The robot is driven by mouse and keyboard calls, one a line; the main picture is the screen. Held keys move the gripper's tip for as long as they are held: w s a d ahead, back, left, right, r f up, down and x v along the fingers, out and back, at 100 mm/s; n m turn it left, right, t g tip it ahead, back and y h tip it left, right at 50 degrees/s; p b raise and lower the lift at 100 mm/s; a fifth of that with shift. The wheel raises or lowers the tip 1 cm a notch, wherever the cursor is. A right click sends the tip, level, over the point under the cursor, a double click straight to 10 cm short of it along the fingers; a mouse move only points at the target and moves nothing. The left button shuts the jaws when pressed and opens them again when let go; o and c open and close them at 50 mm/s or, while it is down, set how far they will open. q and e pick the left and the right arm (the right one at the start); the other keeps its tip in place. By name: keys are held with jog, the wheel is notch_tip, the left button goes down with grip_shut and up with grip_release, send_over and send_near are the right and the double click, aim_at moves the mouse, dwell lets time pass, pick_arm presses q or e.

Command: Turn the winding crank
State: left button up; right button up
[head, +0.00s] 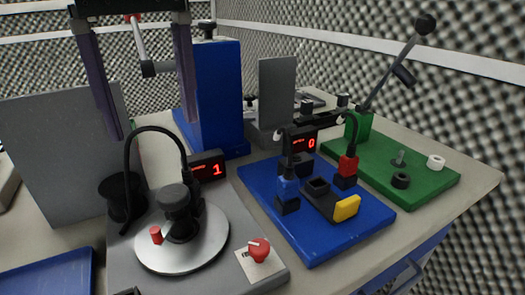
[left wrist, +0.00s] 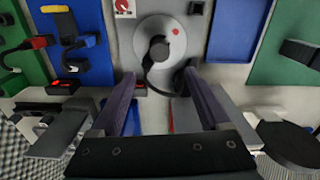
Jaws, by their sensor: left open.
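A crank (head: 139,42) with a silver arm, a red piece at its top and a black cylinder at its lower end shows beside the tall blue housing (head: 220,95) in the head view. My left gripper (head: 152,128) hangs from the top left, its two dark fingers pointing down, open and empty. The crank shows between the fingers in the picture; I cannot tell how far apart in depth they are. In the left wrist view the open fingers (left wrist: 160,73) point toward a silver disc, and the crank is not clear there. My right gripper is not in view.
The silver disc (head: 210,245) with black knob and red peg sits on a grey base, below the gripper. A blue board (head: 310,245) with plugs and a green board (head: 435,190) with a tall lever (head: 392,65) stand to the right. A grey panel (head: 50,150) stands left.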

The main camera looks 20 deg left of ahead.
aim_at(172, 193)
pick_arm(q)
notch_tip(172, 193, down, 10)
jog(key=shift+d+r, duration=0.1)
jog(key=shift+r, duration=0.1)
grip_shut()
dwell(0.7)
